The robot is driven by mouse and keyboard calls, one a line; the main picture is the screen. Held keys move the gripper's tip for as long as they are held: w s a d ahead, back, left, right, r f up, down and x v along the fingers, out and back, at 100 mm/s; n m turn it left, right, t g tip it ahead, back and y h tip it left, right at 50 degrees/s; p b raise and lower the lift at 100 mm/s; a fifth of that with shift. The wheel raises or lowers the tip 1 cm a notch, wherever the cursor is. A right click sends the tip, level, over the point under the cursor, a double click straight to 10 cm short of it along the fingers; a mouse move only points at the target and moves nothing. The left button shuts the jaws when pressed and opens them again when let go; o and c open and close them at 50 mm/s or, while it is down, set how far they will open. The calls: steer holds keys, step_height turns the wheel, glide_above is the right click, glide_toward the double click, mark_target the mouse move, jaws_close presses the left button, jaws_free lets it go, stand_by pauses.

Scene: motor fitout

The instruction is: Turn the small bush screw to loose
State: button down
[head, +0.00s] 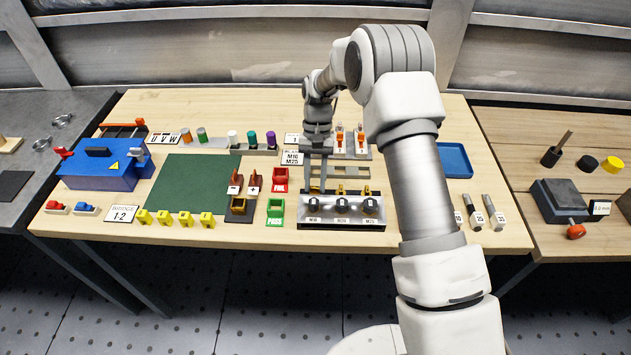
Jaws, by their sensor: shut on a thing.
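A dark rack (380,220) stands near the front middle of the table, with three black round knobs in a row over labels that read M16, a middle one too small to be sure of, and M25. The left knob (314,205) is above the M16 label. Yellow upright pieces show behind the middle knob (341,189) and right knob (367,191). The screw's turn angle cannot be told.
A green mat (190,195), a blue box (105,170) and several yellow clips lie further left. Orange-tipped tools stand behind. A blue tray (454,160) is at right.

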steer(key=shift+n, duration=0.4)
steer(key=c, duration=0.6)
jaws_free()
steer(key=v, duration=1.7)
steer(key=shift+a+r+p, duration=0.25)
steer(key=shift+p, duration=0.1)
steer(key=shift+r, duration=0.1)
